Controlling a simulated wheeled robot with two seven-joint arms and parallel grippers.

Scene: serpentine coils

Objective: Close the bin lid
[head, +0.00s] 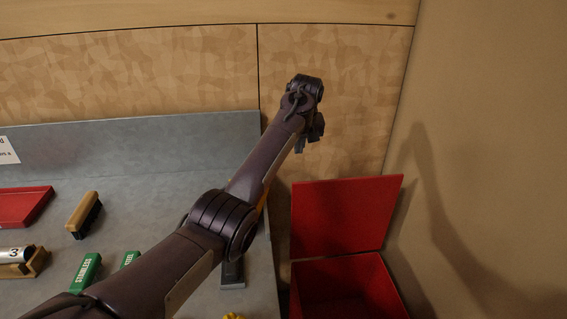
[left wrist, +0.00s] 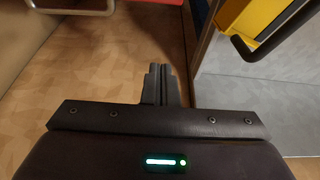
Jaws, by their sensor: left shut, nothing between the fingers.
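The red bin (head: 396,290) stands on the floor at the right of the workbench, against the wall. Its red lid (head: 345,215) is open and stands up along the bin's back side. The bin's inside is dark and its lower part is cut off by the frame edge. My left gripper (head: 309,142) is above the lid's top edge, at its left part, and apart from it in the picture. Its fingers are shut with nothing between them, as the left wrist view also shows (left wrist: 158,85). My right gripper is not in view.
The grey workbench (head: 140,195) lies left of the bin, partly behind my left arm. On it are a brush (head: 85,215), a red tray (head: 22,206) and green boxes (head: 86,270). A yellow part (left wrist: 248,20) and a dark bar show in the left wrist view.

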